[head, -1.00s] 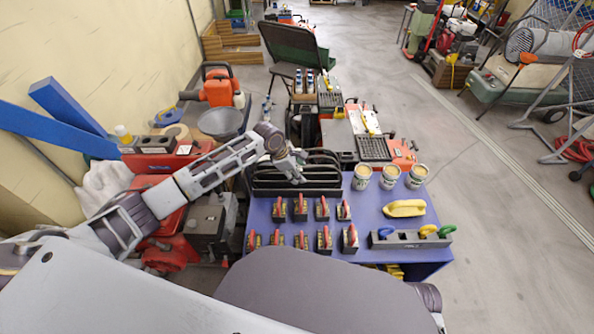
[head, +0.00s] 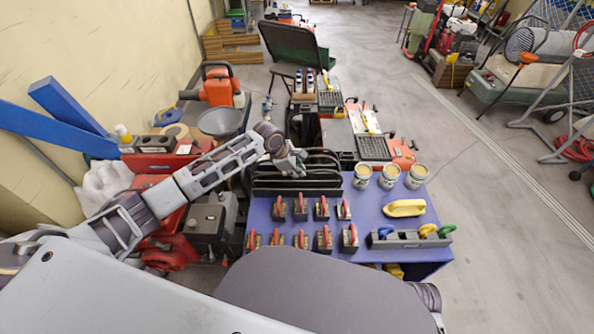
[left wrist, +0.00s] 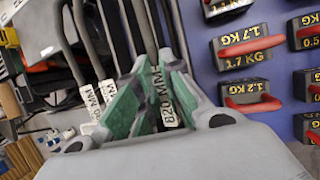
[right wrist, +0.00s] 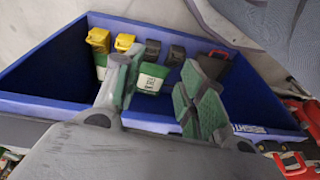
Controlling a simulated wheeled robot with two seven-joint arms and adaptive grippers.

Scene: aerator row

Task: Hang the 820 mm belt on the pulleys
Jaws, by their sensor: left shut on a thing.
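My left gripper (head: 293,165) is at the black belts standing in a dark rack (head: 298,192) at the back left of the blue table. In the left wrist view its green-padded fingers (left wrist: 150,98) are shut on the black belt labelled 820 MM (left wrist: 164,108). Other black belts (left wrist: 82,40) with white tags stand beside it on the left. My right gripper shows in the right wrist view, with its green-padded fingers (right wrist: 160,98) apart and nothing between them. I cannot make out the pulleys in these views.
The blue table (head: 375,210) holds several red-handled weights (head: 322,208), three tins (head: 390,177), a yellow handle piece (head: 405,208) and a grey holder with coloured loops (head: 410,240). Beyond stand orange machines (head: 217,88). A blue bin (right wrist: 40,103) with small containers lies below the right gripper.

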